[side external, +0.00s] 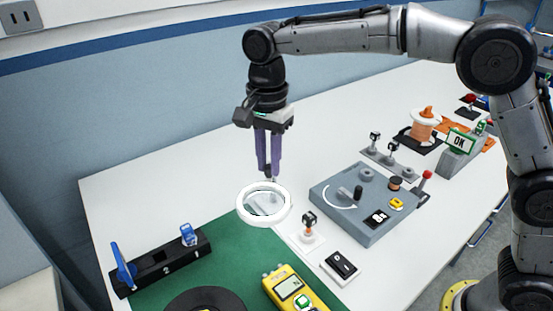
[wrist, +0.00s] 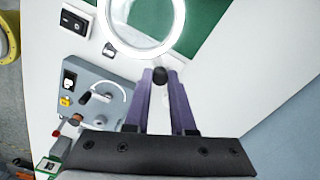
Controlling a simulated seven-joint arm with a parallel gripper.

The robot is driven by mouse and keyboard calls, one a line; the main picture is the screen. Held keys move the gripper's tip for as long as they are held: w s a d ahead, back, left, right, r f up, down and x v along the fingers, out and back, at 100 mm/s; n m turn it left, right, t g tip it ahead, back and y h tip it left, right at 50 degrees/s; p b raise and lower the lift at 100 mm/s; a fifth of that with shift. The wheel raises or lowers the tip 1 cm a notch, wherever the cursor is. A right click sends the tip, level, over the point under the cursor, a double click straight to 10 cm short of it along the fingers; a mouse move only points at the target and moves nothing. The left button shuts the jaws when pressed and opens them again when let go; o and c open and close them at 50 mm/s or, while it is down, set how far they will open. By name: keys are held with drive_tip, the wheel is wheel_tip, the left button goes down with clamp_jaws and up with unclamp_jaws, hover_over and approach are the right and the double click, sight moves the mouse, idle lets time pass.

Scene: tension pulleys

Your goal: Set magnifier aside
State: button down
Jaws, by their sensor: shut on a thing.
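The magnifier (side external: 243,214) is a white ring with a clear lens. It is held in the air over the far edge of the green mat and the white table. My gripper (side external: 269,176) is above it with purple fingers pointing down. In the wrist view the fingertips (wrist: 160,76) are closed on a dark round knob at the ring's edge, and the ring of the magnifier (wrist: 109,27) extends beyond them. Whether the ring touches anything below is hard to tell, but it appears clear of the table.
A grey pulley panel (side external: 342,227) stands right of the magnifier, with a small post (side external: 310,234) and a black switch (side external: 342,266) nearby. A yellow meter (side external: 283,284) lies on the green mat (side external: 215,262). A black holder (side external: 150,275) is at left. The table's back left is clear.

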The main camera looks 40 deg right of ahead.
drive_tip(key=shift+w+a+r+m, duration=0.1)
drive_tip(key=shift+w+a+m, duration=0.2)
drive_tip(key=shift+w+m, duration=0.85)
drive_tip(key=shift+w+a+f+m, duration=0.1)
drive_tip(key=shift+w+a+m, duration=0.15)
drive_tip(key=shift+m, duration=1.75)
drive_tip(key=shift+w+a+r+m, duration=0.1)
drive_tip(key=shift+w+a+m, duration=0.4)
drive_tip(key=shift+m, duration=1.05)
drive_tip(key=shift+w+d, duration=0.2)
drive_tip(key=shift+d, duration=0.05)
drive_tip(key=c, duration=0.8)
unclamp_jaws()
drive_tip(key=shift+o, duration=0.2)
wheel_tip(320, 180, up, 12)
